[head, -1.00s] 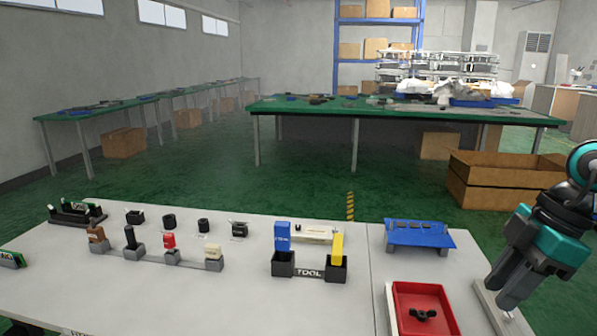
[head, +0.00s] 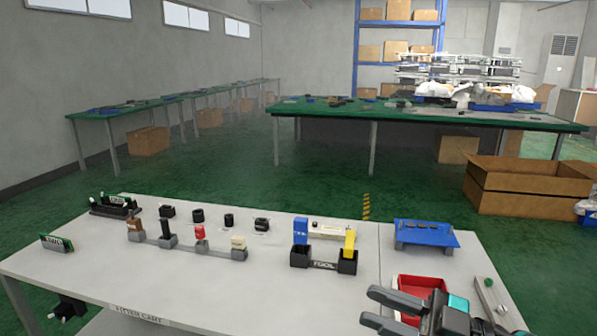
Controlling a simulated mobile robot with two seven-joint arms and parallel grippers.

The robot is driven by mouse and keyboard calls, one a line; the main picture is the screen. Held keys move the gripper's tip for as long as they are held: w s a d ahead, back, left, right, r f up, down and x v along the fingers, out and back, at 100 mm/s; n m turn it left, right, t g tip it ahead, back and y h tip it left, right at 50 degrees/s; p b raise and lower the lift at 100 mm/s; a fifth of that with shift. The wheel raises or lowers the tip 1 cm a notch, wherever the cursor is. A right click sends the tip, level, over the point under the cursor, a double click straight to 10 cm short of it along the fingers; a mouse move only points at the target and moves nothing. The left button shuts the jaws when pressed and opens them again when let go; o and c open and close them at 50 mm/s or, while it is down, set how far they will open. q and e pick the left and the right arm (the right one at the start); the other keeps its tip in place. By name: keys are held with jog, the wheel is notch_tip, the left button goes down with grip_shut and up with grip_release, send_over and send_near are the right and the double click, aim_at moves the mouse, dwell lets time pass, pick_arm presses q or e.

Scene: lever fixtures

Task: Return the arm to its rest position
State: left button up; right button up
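My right gripper (head: 368,307) is at the bottom right, pointing left over the front of the white table. Its two dark fingers are apart, with no object visible between them. It partly covers the red tray (head: 420,283). My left gripper is out of view. A row of small levers stands on a grey rail: a brown one (head: 134,225), a black one (head: 166,235), a red one (head: 200,233) and a beige one (head: 238,243). All look roughly upright.
The white table (head: 225,290) has clear room at its front. A black TOOL holder (head: 322,264) carries a blue and a yellow block. A blue stand (head: 425,234) is behind the red tray. A grey strip (head: 490,297) lies along the right edge. Green circuit boards are at left.

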jog(key=s+d+f+m+t+h+p, duration=0.1)
jog(key=s+d+f+m+t+h, duration=0.2)
jog(key=f+m+h, duration=0.55)
jog(key=s+d+f+m+t+h+p, duration=0.1)
jog(key=d+f+m+t+h, duration=0.2)
jog(key=f+m+t+h, duration=0.5)
jog(key=s+f+g, duration=0.7)
jog(key=f, duration=0.2)
jog(key=shift+a+f+n+p, duration=0.2)
jog(key=shift+f+n+p, duration=0.15)
jog(key=shift+n+p, duration=0.1)
jog(key=shift+h, duration=0.25)
